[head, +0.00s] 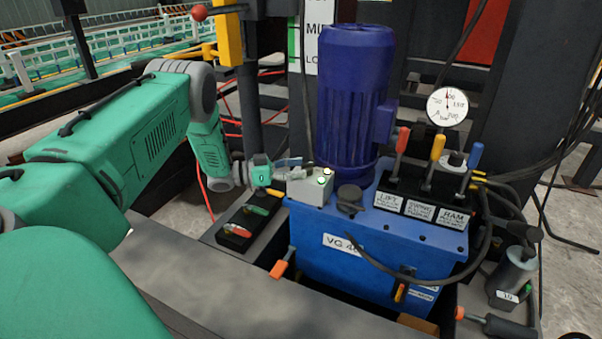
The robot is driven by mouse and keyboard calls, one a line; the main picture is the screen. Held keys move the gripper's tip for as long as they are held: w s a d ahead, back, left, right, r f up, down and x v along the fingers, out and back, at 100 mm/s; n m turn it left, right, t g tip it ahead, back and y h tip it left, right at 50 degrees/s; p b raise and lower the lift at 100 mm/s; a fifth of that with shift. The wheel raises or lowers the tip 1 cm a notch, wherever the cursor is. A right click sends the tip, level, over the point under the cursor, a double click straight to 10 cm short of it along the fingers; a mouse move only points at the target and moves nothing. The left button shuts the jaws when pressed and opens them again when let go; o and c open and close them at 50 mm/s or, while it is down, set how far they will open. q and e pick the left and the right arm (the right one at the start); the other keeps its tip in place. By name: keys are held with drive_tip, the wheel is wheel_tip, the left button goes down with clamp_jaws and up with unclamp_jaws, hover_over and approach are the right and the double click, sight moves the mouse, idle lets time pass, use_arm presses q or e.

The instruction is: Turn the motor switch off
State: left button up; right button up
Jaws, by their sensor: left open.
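A small light-grey switch box (309,187) sits on the near-left corner of the blue power unit, with small green and yellowish spots on its top and right side. I take it for the motor switch; its on or off position is too small to tell. My left gripper (290,170) reaches in from the left, open, with its fingers at the box's upper left edge. Whether they touch it I cannot tell. The fingers hide part of the box's far left side. My right gripper is not in view.
The blue motor (354,90) stands right behind the box. To the right are levers over the LIFT label (388,202) and others, and a round gauge (447,106). A black tray (249,226) with coloured-handled tools lies left of the power unit (375,250). Hoses hang at the right.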

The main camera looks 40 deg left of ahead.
use_arm(q)
drive_tip(key=shift+w+d, duration=0.4)
drive_tip(key=shift+d, duration=0.25)
drive_tip(key=shift+d+r, duration=0.15)
drive_tip(key=shift+a, duration=0.2)
drive_tip(key=c, duration=1.1)
drive_tip(key=shift+c, duration=0.2)
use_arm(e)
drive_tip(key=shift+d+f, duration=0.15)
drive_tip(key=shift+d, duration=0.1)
